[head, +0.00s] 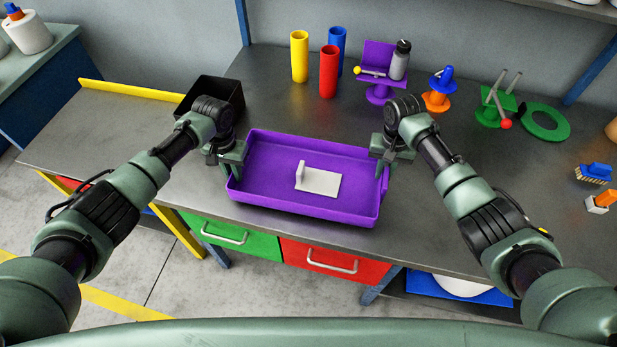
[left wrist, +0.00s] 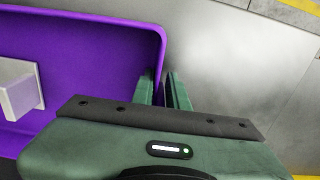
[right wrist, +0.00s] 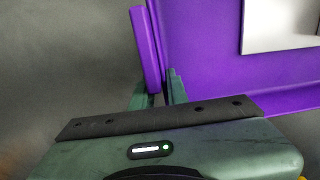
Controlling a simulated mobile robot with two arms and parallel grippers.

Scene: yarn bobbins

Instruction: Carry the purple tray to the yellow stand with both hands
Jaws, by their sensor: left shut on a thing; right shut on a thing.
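The purple tray (head: 300,207) is level in front of me, above the front of the grey workbench. I cannot tell whether it touches the bench. A white L-shaped piece (head: 320,181) lies inside it. My left gripper (head: 234,158) is shut on the tray's left wall, which also shows in the left wrist view (left wrist: 95,22). My right gripper (head: 390,156) is shut on the right wall, seen in the right wrist view (right wrist: 147,50). A low grey-topped stand with yellow legs and a yellow rail (head: 130,90) is at the left.
A black bin (head: 222,88) stands behind my left gripper. Yellow, red (head: 328,72) and blue tubes stand at the back. Purple, orange and green holders (head: 496,105) and a green ring (head: 546,123) are at the right. The grey stand top (head: 95,135) is largely clear.

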